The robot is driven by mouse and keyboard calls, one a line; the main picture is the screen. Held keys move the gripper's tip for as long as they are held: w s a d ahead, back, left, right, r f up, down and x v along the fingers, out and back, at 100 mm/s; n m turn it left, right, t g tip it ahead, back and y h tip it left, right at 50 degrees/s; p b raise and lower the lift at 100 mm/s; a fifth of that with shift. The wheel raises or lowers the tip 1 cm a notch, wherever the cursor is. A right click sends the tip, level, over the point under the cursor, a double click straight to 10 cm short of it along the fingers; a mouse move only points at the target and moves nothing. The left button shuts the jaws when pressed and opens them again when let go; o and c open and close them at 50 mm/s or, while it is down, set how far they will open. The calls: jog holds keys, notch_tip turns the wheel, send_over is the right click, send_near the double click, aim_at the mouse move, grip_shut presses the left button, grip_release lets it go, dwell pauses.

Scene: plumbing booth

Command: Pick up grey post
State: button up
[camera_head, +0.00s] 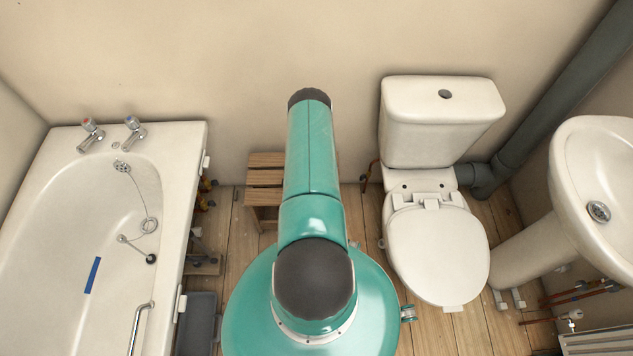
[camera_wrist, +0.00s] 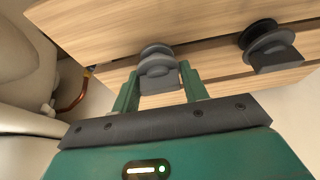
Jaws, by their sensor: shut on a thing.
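The grey post (camera_wrist: 157,66) shows in the wrist view against a pale wooden slat. It has a rounded, flanged top and a block-like base. My gripper (camera_wrist: 160,88) has its two green fingers on either side of the post's base and is shut on it. I cannot tell whether the post still touches the wood. In the head view my own arm hides the gripper and the post.
A darker, similar post (camera_wrist: 268,46) is on the wood to the right. The slatted wooden stool (camera_head: 265,161) stands by the back wall. The bath (camera_head: 197,150) is left; the toilet (camera_head: 437,245) and basin (camera_head: 575,165) are right. A copper pipe (camera_wrist: 74,97) shows at left.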

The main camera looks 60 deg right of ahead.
jog(key=shift+r, duration=0.65)
jog(key=s+a+r, duration=0.7)
jog(key=a+r, duration=0.4)
jog(key=a, duration=0.1)
jog(key=shift+s+r, duration=0.2)
jog(key=shift+r, duration=0.05)
